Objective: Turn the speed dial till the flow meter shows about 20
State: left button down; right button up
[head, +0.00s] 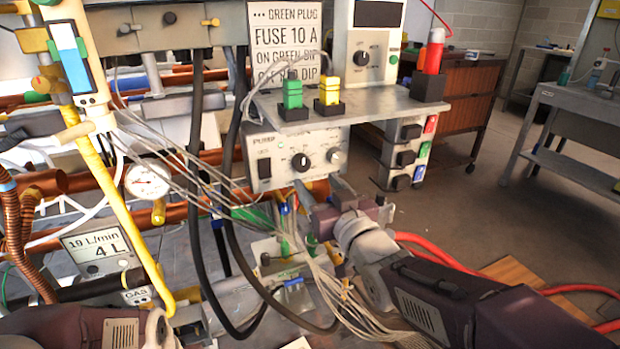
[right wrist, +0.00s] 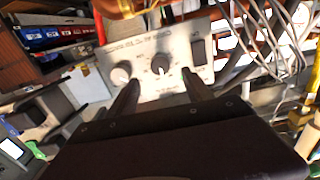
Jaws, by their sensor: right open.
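The pump control box (head: 320,158) has a black pointer dial (head: 301,162) in its middle, which appears to be the speed dial. The dial also shows in the right wrist view (right wrist: 160,64). My right gripper (head: 320,189) is open and empty just in front of the box. In the right wrist view, its fingertips (right wrist: 160,83) stand apart on either side of the dial, and contact cannot be told. A blue-and-white upright tube (head: 70,57) at upper left may be the flow meter; its reading is not legible. My left arm shows at lower left, its gripper outside the view.
A grey knob (head: 335,156) and a black switch (head: 264,168) flank the dial. A shelf (head: 375,103) with green and yellow plugs overhangs the box. Black hoses (head: 196,130) and loose thin wires hang left of and below it. A round gauge (head: 148,180) stands at left.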

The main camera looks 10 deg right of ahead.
aim_at(303, 167)
jog(key=w, duration=0.2)
jog(key=w+a+b, duration=0.1)
jog(key=w, duration=0.3)
jog(key=shift+w+a+f+b, duration=0.15)
jog(key=shift+w+f+b, duration=0.1)
jog(key=shift+w+b, duration=0.15)
jog(key=shift+w+a+r, duration=0.15)
jog(key=shift+w, duration=0.45)
grip_shut()
jog(key=shift+m, duration=0.7)
grip_release()
jog(key=shift+s, duration=0.1)
